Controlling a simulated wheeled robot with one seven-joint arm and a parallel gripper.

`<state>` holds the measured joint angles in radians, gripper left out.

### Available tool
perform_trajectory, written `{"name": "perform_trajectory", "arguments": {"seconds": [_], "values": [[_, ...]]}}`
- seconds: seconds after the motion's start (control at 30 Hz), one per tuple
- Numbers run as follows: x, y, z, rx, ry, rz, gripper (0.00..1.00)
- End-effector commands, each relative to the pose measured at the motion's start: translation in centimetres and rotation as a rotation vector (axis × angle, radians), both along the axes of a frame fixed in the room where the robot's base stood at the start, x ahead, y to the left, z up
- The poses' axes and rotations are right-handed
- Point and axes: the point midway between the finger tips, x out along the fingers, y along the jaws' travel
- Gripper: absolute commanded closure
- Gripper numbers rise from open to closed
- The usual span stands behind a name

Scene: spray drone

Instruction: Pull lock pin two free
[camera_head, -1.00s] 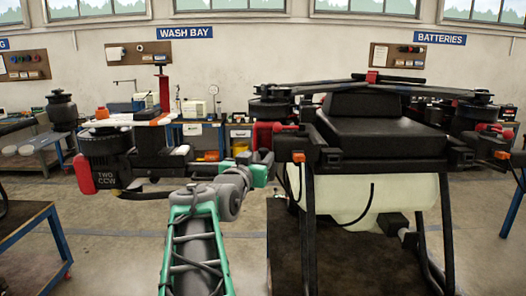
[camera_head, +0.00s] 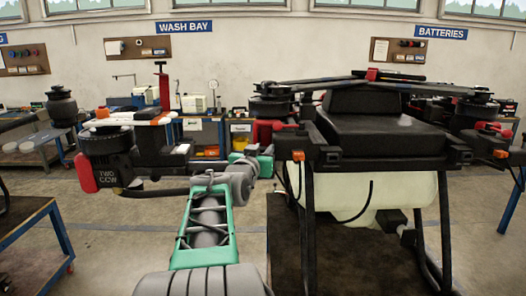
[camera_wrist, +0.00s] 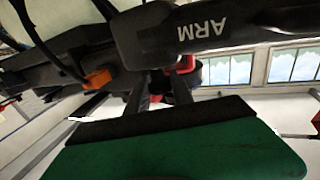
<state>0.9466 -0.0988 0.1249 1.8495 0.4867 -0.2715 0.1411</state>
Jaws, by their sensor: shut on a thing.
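The spray drone (camera_head: 380,135) stands at the right of the head view, with a black top and a pale tank. A motor unit marked TWO CCW (camera_head: 107,165) is at the left. My gripper (camera_wrist: 163,88) is at the drone's near left corner, below a black arm part marked ARM (camera_wrist: 205,28) in the wrist view. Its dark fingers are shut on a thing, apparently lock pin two. A red part (camera_wrist: 187,64) shows just beyond the fingers; a red handle (camera_head: 286,126) shows above the gripper in the head view. The fingertips and grip are largely hidden.
An orange fitting (camera_head: 298,156) is close to my gripper, and also shows in the wrist view (camera_wrist: 98,78). A dark stand (camera_head: 290,230) is below the drone. A blue-framed table (camera_head: 25,212) is at the left. Open floor lies between table and stand.

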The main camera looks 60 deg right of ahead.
Motion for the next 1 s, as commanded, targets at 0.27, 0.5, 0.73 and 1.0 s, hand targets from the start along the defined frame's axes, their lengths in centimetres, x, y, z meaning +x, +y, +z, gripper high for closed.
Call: {"name": "perform_trajectory", "arguments": {"seconds": [0.27,0.5,0.73,1.0], "values": [[-0.09,-0.01,-0.02,0.001,0.0,-0.002,1.0],[-0.11,-0.02,-0.03,0.001,0.001,-0.002,1.0],[-0.13,-0.03,-0.04,0.001,0.001,-0.003,1.0],[-0.15,-0.03,-0.05,0.001,0.001,-0.003,1.0]]}}
